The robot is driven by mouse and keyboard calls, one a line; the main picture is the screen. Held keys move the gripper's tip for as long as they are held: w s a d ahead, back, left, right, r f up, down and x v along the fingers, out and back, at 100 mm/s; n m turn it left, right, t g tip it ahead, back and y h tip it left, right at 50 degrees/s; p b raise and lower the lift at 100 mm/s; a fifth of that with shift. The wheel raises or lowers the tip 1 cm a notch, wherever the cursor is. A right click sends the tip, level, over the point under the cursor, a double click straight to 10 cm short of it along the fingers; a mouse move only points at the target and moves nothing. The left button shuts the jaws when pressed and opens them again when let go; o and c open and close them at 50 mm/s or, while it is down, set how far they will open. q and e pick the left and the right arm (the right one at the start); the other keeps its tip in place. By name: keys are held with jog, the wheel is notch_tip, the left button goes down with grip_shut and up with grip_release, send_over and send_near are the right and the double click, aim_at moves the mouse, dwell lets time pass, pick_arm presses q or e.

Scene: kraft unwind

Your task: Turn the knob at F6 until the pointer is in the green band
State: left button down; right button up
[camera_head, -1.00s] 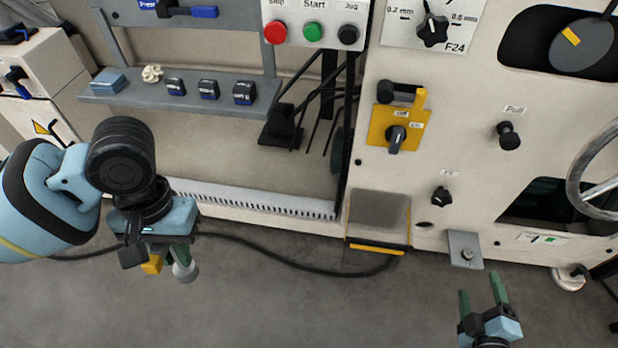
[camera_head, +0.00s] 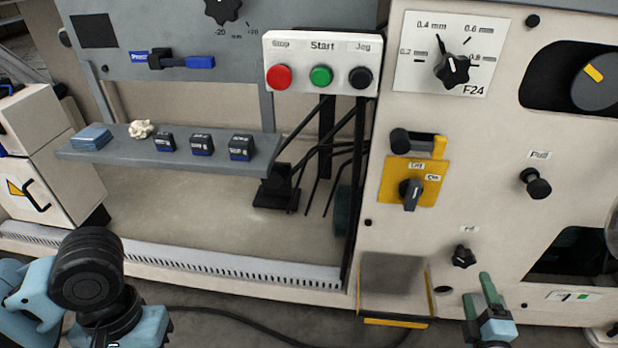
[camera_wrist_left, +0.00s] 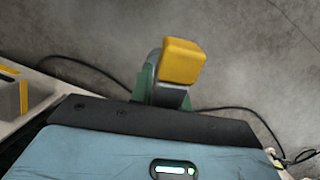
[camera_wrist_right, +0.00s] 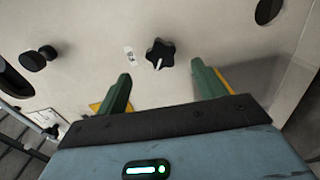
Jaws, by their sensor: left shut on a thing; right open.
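The knob at F6 (camera_head: 463,257) is a small black lobed knob low on the cream machine panel, with a small label above it. In the right wrist view the knob (camera_wrist_right: 160,53) shows a pale pointer line, just beyond and between the fingertips. My right gripper (camera_head: 478,296) is open and empty, just below the knob and apart from it. It also shows in the right wrist view (camera_wrist_right: 161,76). My left gripper (camera_wrist_left: 166,90) is shut on a yellow-ended grey thing (camera_wrist_left: 184,62); in the head view its jaws are below the frame. I cannot make out a green band at the knob.
A grey tray-like step with a yellow edge (camera_head: 395,321) juts out left of the right gripper. A yellow plate with a switch (camera_head: 411,193) and a black Pull knob (camera_head: 535,183) are above.

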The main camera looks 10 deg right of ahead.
aim_at(467, 262)
pick_arm(q)
notch_tip(467, 262, down, 3)
jog(key=shift+w+r+b, duration=0.1)
jog(key=shift+b, duration=1)
pick_arm(e)
jog(key=x, duration=0.8)
jog(key=shift+w+d, duration=0.1)
jog(key=shift+w, duration=0.25)
jog(key=c, duration=1)
